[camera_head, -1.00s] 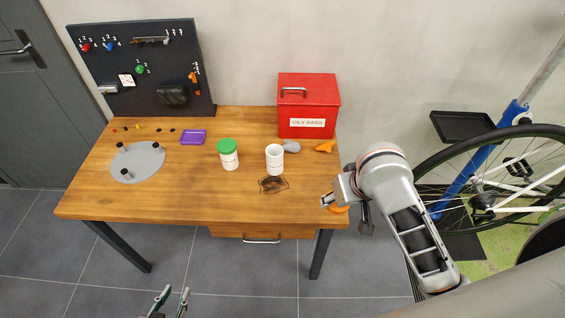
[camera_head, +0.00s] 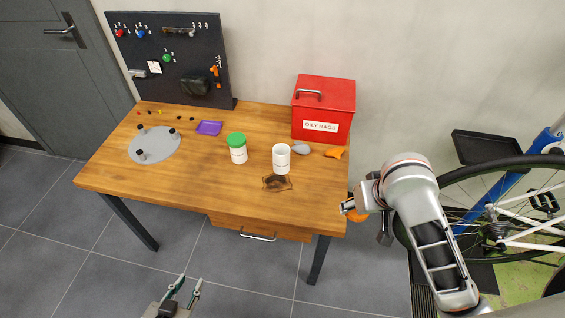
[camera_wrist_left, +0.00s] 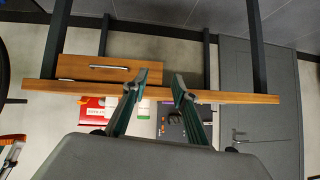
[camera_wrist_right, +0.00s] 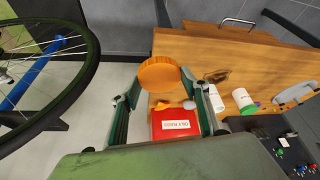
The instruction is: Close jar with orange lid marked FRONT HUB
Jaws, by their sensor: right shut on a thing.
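An open white jar (camera_head: 281,160) stands upright on the wooden table, right of the middle; its label is too small to read. My right gripper (camera_head: 348,207) is shut on an orange lid (camera_head: 358,215), held just off the table's right front corner, apart from the jar. The right wrist view shows the orange lid (camera_wrist_right: 159,74) between the fingertips, with the white jar (camera_wrist_right: 215,98) beyond to the right. My left gripper (camera_head: 190,282) is open and empty, low in front of the table; the left wrist view shows its parted fingers (camera_wrist_left: 160,85).
A green-lidded white jar (camera_head: 237,148) stands left of the open jar. A dark stain (camera_head: 277,183) lies in front. Behind are a red OILY RAGS box (camera_head: 323,107), a grey item (camera_head: 300,149) and an orange item (camera_head: 335,153). A bicycle wheel (camera_head: 480,180) is at right.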

